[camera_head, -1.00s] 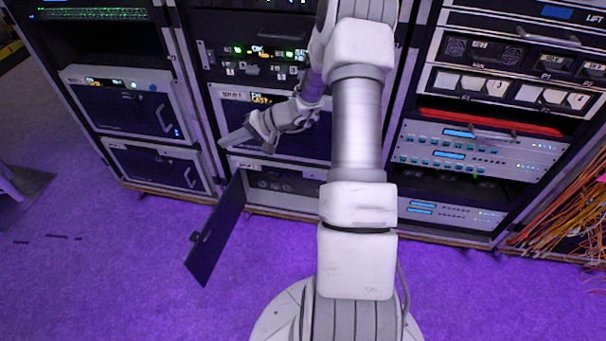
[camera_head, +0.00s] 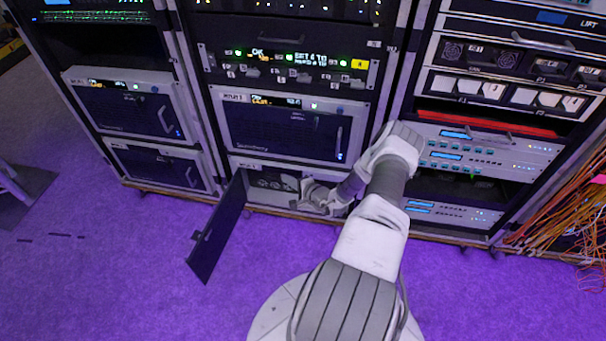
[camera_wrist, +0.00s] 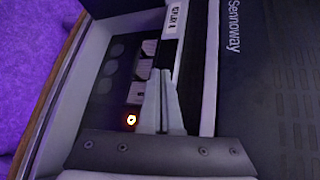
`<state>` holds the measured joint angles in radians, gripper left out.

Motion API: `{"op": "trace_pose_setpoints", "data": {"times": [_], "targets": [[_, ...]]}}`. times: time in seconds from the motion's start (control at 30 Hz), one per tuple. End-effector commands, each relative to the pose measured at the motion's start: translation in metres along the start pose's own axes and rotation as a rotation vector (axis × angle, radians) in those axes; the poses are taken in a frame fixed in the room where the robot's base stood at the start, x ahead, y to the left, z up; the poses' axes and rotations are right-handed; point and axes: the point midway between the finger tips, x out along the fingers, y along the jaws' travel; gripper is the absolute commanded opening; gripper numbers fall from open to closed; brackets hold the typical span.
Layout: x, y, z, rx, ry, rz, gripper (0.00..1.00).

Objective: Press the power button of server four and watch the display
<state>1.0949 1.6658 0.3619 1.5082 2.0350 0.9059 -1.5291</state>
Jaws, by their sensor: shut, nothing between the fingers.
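Server four (camera_head: 265,165) is the lowest unit in the middle rack. Its dark door (camera_head: 217,230) hangs open to the left. In the wrist view its label (camera_wrist: 175,18) is partly readable, and its opening shows dark round shapes, several pale blocks and a small round button (camera_wrist: 131,120) glowing orange. My gripper (camera_head: 304,194) is low at the right part of the opening. In the wrist view my gripper (camera_wrist: 160,76) is shut and empty, its fingers beside the glowing button and pale blocks. I cannot tell whether it touches anything. A lit display (camera_head: 318,60) higher in the rack shows yellow and white text.
Another server (camera_head: 285,128) with a closed front sits directly above. Racks stand on both sides, and loose orange cables (camera_head: 565,215) hang at the far right. The purple floor (camera_head: 110,285) is clear at the front left.

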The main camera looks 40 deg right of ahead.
Motion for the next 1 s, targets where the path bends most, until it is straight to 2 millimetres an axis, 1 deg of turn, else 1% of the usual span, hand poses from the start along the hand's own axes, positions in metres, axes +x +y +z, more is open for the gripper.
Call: {"op": "trace_pose_setpoints", "data": {"times": [0.03, 0.2, 0.3, 0.4, 0.53, 0.87, 1.0], "targets": [[-0.004, 0.017, -0.007, 0.037, 0.043, 0.0, 0.0], [-0.014, 0.061, -0.027, 0.114, 0.16, 0.004, 0.0], [-0.018, 0.079, -0.032, 0.146, 0.205, 0.009, 0.0], [-0.021, 0.09, -0.036, 0.164, 0.235, 0.012, 0.0], [-0.023, 0.095, -0.038, 0.172, 0.248, 0.013, 0.0], [-0.022, 0.095, -0.038, 0.171, 0.247, 0.014, 0.0], [-0.017, 0.095, -0.044, 0.171, 0.247, 0.012, 0.0]]}}
